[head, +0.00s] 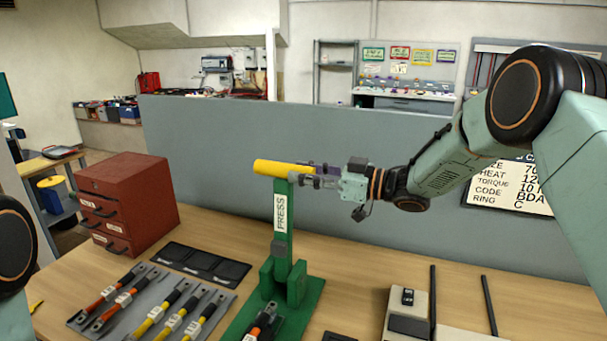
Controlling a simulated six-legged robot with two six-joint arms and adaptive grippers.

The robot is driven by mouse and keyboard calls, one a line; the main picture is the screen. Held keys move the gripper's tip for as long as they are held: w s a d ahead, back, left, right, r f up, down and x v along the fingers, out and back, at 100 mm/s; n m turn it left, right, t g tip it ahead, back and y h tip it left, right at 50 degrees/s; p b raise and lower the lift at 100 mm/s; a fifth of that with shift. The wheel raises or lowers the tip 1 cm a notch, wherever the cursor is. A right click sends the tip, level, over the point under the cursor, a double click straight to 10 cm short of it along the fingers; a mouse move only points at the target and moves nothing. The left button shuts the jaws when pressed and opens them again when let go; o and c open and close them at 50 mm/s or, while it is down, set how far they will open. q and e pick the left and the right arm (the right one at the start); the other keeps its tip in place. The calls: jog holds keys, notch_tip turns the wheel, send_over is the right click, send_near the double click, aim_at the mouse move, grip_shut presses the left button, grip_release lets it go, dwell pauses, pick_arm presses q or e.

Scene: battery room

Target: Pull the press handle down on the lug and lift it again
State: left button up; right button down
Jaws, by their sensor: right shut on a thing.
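The green press (291,285) stands on the table at the middle front. Its lever, labelled PRESS, points up, with a yellow handle (268,167) lying crosswise at the top. My right gripper (312,174) comes in from the right and is shut on the right part of the handle, which its fingers partly hide. A cable end with orange and black parts (263,321) lies at the foot of the press; I cannot tell how its lug sits in the jaw. Only a piece of my left arm shows at the left edge; its gripper is out of view.
A grey mat (113,321) with several orange and yellow cables lies left of the press. Behind it are a black tray (203,263) and a red drawer cabinet (128,203). A grey partition (210,135) stands behind. A pale device (408,315) with black rods is at the right.

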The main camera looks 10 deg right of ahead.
jog(key=shift+w+d+f+m, duration=0.1)
jog(key=shift+w+d+m, duration=0.25)
jog(key=shift+w, duration=0.3)
jog(key=c, duration=1.3)
grip_release()
jog(key=shift+c, duration=0.2)
jog(key=o, duration=0.4)
jog(key=shift+a, duration=0.1)
jog(key=shift+c, duration=0.2)
jog(key=shift+d, duration=0.2)
jog(key=v, duration=1.1)
jog(key=shift+s+d, duration=0.2)
jog(key=shift+s, duration=0.1)
